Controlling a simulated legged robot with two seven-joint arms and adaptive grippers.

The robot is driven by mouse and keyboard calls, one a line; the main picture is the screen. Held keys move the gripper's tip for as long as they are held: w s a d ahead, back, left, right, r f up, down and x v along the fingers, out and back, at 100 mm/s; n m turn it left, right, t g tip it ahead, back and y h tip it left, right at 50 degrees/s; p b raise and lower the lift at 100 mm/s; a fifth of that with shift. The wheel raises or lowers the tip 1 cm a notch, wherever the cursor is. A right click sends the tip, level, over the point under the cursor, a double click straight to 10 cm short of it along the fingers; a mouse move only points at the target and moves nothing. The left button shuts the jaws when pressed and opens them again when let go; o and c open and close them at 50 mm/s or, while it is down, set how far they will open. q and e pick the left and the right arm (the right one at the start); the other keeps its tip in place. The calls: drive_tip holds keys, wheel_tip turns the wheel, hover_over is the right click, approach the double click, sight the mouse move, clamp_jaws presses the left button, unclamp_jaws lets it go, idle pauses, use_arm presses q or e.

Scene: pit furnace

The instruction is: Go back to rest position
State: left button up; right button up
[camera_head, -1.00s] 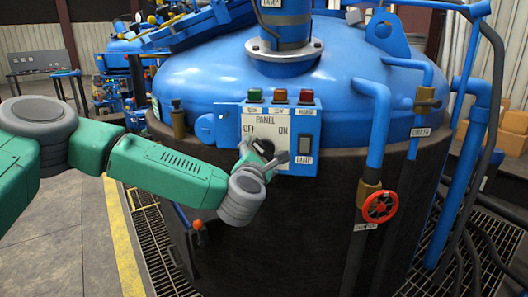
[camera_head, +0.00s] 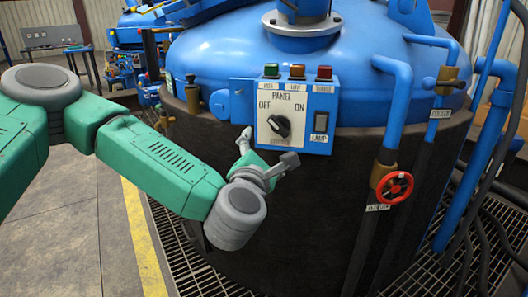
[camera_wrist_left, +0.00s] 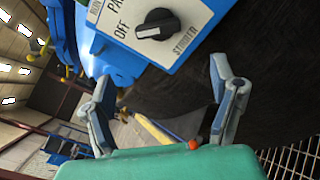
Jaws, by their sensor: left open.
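My left gripper (camera_head: 267,152) is open and empty, just below and in front of the control panel (camera_head: 265,105) on the furnace. Its two fingers are spread apart, and in the left wrist view the gripper (camera_wrist_left: 165,98) has nothing between its fingertips. The black rotary knob (camera_head: 279,126) sits on the panel's white face, between the OFF and ON labels and above the lower label. The knob (camera_wrist_left: 157,24) is beyond the fingers in the left wrist view, apart from them. My right gripper is not in either view.
The blue-domed furnace (camera_head: 230,60) with a dark body fills the middle. A red valve wheel (camera_head: 395,186) and blue pipes (camera_head: 397,105) stand out at the right. Metal grating (camera_head: 188,262) surrounds the base. Open grey floor (camera_head: 70,235) lies at the left beyond a yellow line (camera_head: 143,240).

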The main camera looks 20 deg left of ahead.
use_arm(q)
drive_tip(key=shift+s+d, duration=0.15)
drive_tip(key=shift+s, duration=0.1)
drive_tip(key=s+d+f+m+g+h+p, duration=0.35)
drive_tip(key=s+f+m, duration=0.35)
drive_tip(key=f+m, duration=0.25)
drive_tip(key=s+d+f+m+g+h+p, duration=0.2)
drive_tip(key=s+d+f+m+g+h, duration=0.15)
drive_tip(key=s+f+m, duration=0.55)
drive_tip(key=s+a+f+m+g+y+p, duration=0.2)
drive_tip(key=s+a+f+m+g, duration=0.2)
drive_tip(key=s+a, duration=0.3)
drive_tip(key=s+a+f+m+g+y+p, duration=0.2)
drive_tip(key=s+a+f+m+g, duration=0.3)
drive_tip(key=s, duration=0.7)
drive_tip(key=a+m+g, duration=0.1)
drive_tip(key=a+m, duration=0.1)
drive_tip(key=a, duration=0.1)
drive_tip(key=shift+s+a+y, duration=0.15)
drive_tip(key=shift+a+y, duration=0.1)
drive_tip(key=shift+y, duration=0.05)
